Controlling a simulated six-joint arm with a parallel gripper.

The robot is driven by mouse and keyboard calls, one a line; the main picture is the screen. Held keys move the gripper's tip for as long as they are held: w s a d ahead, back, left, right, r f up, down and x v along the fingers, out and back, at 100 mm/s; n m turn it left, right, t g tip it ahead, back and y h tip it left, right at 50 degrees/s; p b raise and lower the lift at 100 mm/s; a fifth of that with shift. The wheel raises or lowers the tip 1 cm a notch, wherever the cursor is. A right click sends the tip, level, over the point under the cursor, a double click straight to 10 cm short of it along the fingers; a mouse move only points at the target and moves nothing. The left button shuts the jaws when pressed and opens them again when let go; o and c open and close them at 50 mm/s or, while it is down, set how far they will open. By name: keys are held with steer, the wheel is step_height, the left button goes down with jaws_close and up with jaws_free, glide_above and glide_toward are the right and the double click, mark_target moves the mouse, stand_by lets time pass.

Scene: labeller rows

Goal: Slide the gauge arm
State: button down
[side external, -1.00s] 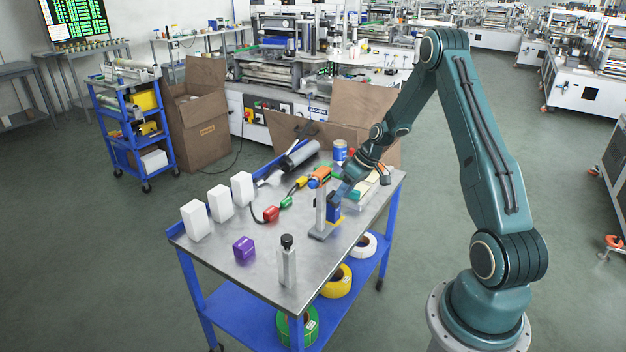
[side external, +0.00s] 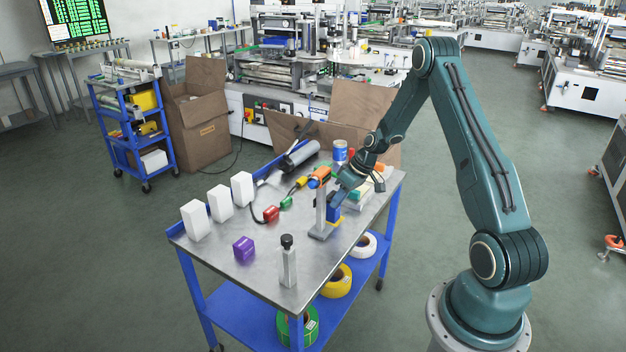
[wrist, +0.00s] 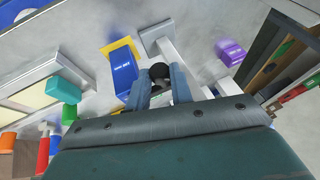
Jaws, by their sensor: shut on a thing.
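The gauge (side external: 321,212) is a grey upright post on a flat base at the middle of the cart top. Its base (wrist: 157,38) and part of its post (wrist: 172,52) show in the wrist view. My gripper (side external: 335,197) is beside the post's upper part, on its right. In the wrist view, my gripper's fingers (wrist: 161,86) are closed around a dark round knob (wrist: 159,71), apparently on the gauge arm. The arm itself is mostly hidden by the fingers. A blue block (wrist: 123,68) on a yellow piece (wrist: 108,50) stands close beside the gauge.
A black-topped grey post (side external: 288,268) stands near the front edge. A purple box (side external: 243,247) and several white boxes (side external: 195,220) are to the left. Bare cart top (side external: 270,285) lies in front.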

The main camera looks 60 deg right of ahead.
step_height(320, 180, up, 4)
stand_by(0.5)
steer(key=c, duration=1.2)
jaws_free()
steer(key=v, duration=1.4)
